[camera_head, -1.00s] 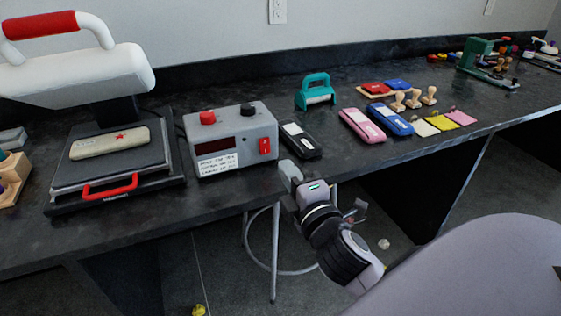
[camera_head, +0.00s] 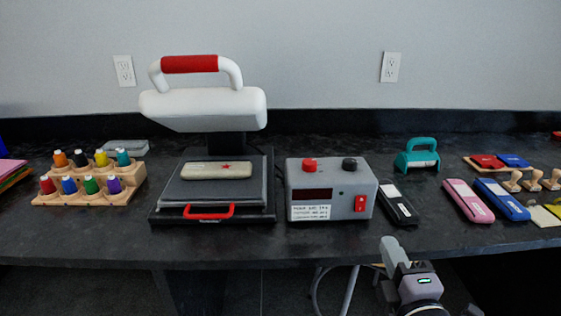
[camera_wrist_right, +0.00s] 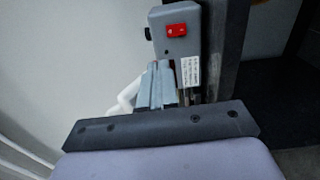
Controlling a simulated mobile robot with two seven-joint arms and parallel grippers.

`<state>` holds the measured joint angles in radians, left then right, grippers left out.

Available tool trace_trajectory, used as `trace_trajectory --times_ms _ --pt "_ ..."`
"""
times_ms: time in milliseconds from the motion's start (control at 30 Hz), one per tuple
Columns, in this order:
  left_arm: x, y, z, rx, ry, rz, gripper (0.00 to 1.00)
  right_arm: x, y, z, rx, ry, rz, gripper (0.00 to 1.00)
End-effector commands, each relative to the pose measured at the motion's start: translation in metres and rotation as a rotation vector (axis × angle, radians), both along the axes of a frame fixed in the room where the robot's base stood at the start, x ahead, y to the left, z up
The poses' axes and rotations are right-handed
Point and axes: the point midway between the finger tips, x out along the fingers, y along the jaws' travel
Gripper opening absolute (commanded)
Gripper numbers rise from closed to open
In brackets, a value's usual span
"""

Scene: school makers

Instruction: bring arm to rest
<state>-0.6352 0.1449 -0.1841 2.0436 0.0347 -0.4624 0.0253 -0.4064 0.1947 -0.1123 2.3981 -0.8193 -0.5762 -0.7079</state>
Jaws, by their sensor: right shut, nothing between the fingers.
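My right gripper (camera_head: 394,254) is at the bottom right of the head view, in front of the bench's front edge, below and to the right of the grey control box (camera_head: 330,191). It is shut and empty. In the right wrist view its fingers (camera_wrist_right: 164,85) show close together, with the control box (camera_wrist_right: 177,35) beyond them. The gripper appears apart from everything on the bench. My left gripper is not in view.
A heat press (camera_head: 205,108) with a raised white top, holding a beige case (camera_head: 217,171), stands on the dark bench (camera_head: 120,235). A paint-bottle rack (camera_head: 122,193) is at left. Black (camera_head: 398,206), pink (camera_head: 467,201) and blue (camera_head: 502,199) staplers and a teal punch (camera_head: 417,158) are at right.

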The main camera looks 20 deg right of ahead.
Motion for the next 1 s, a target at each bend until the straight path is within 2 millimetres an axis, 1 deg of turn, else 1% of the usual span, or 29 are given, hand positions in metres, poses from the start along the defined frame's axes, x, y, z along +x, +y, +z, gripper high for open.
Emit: trace_trajectory --times_ms 67,133,167,267,300,367,400,500,600,700,767,1000 --pt "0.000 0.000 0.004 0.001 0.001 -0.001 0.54 0.000 0.001 -0.002 0.024 0.013 0.008 0.00" --pt "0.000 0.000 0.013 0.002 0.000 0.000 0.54 0.000 0.006 -0.011 0.096 0.046 0.030 0.00" --pt "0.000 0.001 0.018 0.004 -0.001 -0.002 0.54 0.000 0.009 -0.017 0.145 0.067 0.043 0.00" --pt "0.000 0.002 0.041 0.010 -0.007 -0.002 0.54 -0.006 0.024 -0.047 0.386 0.167 0.082 0.00" --pt "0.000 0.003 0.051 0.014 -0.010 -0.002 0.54 -0.012 0.031 -0.061 0.508 0.215 0.088 0.00" --pt "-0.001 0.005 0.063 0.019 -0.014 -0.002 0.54 -0.024 0.042 -0.083 0.696 0.284 0.084 0.00" --pt "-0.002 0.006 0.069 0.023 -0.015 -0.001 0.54 -0.033 0.049 -0.096 0.820 0.327 0.073 0.00" --pt "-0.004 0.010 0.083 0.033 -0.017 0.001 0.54 -0.059 0.065 -0.125 1.101 0.415 0.015 0.00" --pt "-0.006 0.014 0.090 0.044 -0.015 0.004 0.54 -0.082 0.076 -0.145 1.316 0.470 -0.056 0.00" --pt "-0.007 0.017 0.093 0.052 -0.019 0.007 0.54 -0.096 0.082 -0.157 1.449 0.496 -0.111 0.00" --pt "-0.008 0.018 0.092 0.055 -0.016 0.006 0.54 -0.101 0.084 -0.162 1.492 0.504 -0.130 0.00" --pt "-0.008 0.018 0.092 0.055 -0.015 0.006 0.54 -0.102 0.085 -0.163 1.505 0.505 -0.136 0.00"
